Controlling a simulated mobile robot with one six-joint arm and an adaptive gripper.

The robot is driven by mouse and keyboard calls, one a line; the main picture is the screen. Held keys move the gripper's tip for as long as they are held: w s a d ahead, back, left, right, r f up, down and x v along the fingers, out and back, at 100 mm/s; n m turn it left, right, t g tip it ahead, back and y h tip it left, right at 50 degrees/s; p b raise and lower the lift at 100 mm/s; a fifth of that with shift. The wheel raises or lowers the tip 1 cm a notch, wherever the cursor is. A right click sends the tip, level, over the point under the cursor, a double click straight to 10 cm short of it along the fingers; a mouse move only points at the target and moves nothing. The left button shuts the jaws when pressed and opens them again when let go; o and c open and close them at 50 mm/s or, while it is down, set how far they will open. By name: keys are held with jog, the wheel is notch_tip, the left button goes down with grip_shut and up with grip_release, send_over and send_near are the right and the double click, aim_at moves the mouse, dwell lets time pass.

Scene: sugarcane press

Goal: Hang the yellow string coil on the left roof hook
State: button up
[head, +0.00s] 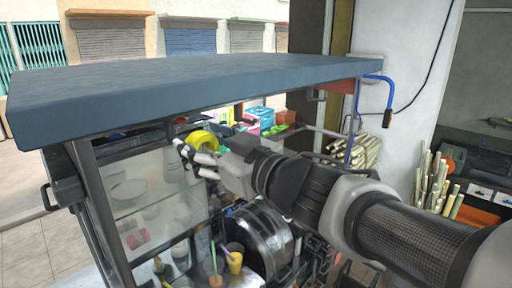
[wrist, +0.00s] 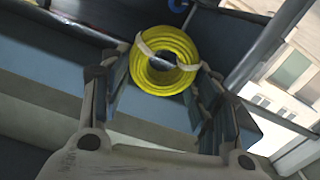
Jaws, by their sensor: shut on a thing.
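The yellow string coil (wrist: 148,75) is a ring of several turns with pale ties, at the fingertips in the wrist view. In the head view the coil (head: 207,136) shows under the dark blue roof (head: 200,90), partly behind my fingers. My gripper (head: 184,154) is shut on the coil, one finger on each side of it. The wrist view also shows my gripper (wrist: 162,75) from behind. I cannot make out the left roof hook; the roof slab hides the space under it in the head view.
A glass-sided stall with shelves (head: 130,212) stands below the roof. A yellow cup (head: 235,262) and a metal wheel (head: 262,240) are lower down. A blue crank (head: 388,90) sticks out at right, near cane bundles (head: 365,152). A post (wrist: 262,48) shows in the wrist view.

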jog(key=shift+f+b+x, duration=0.15)
jog(key=shift+b+x, duration=0.4)
jog(key=shift+x, duration=1.1)
jog(key=shift+f+b+x, duration=0.1)
jog(key=shift+b+x, duration=0.4)
jog(key=shift+x, duration=1.15)
jog(key=shift+w+a+f, duration=0.45)
jog(key=shift+w+a, duration=0.1)
jog(key=o, duration=1.1)
jog(key=shift+c, duration=0.2)
jog(key=shift+d, duration=0.15)
